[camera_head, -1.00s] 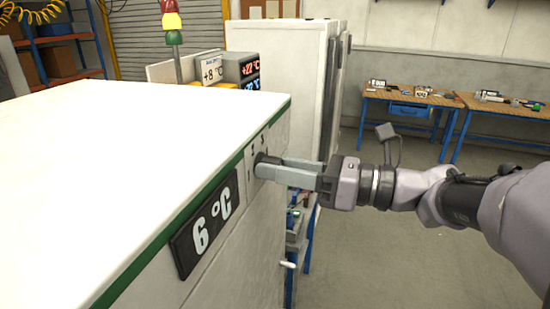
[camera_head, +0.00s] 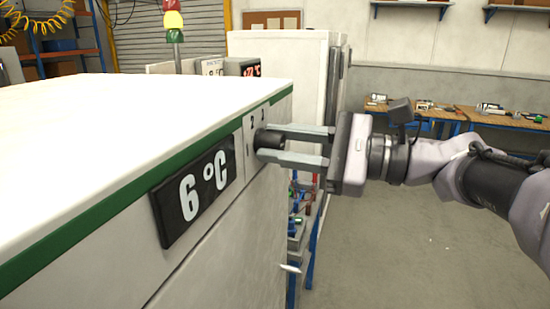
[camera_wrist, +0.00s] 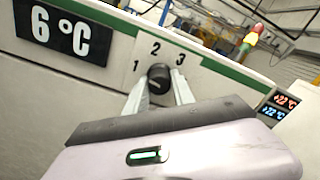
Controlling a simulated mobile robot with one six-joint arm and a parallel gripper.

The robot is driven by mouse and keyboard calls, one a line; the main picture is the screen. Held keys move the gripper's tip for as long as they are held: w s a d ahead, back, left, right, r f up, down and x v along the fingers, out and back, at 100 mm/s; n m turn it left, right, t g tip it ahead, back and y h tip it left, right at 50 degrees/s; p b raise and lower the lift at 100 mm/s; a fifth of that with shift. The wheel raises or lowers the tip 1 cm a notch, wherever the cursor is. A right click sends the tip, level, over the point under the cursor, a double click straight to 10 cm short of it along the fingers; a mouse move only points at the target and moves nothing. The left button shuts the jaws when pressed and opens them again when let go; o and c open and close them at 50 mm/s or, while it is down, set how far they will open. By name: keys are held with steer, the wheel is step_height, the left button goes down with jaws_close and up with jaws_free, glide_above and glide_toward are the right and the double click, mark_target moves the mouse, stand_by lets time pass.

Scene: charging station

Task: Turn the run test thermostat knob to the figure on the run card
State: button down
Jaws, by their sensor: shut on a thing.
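The black thermostat knob (camera_head: 271,139) is on a white scale plate (camera_wrist: 199,77) on the front of a white cabinet, near its top edge. In the wrist view the knob (camera_wrist: 158,76) has the figures 1, 2 and 3 around it: 1 at left, 2 above, 3 at right. My gripper (camera_head: 262,142) is shut on the knob, one finger on each side. I cannot clearly tell where its pointer stands. A black sign (camera_head: 196,194) reading 6 °C is left of the knob.
The white cabinet top (camera_head: 130,110) is bare, with a green edge strip. A red and blue readout (camera_wrist: 278,105) shows in the wrist view. A signal lamp (camera_head: 174,20) rises behind the cabinet. Workbenches (camera_head: 500,118) stand at the back right, and the floor before them is clear.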

steer(key=shift+f+n+b, duration=0.1)
steer(key=shift+n+b, duration=0.7)
steer(key=shift+n, duration=0.2)
steer(key=c, duration=1.1)
jaws_free()
steer(key=shift+o, duration=0.2)
steer(key=p+v, duration=0.1)
steer(key=v, duration=1.6)
steer(key=shift+d, duration=0.25)
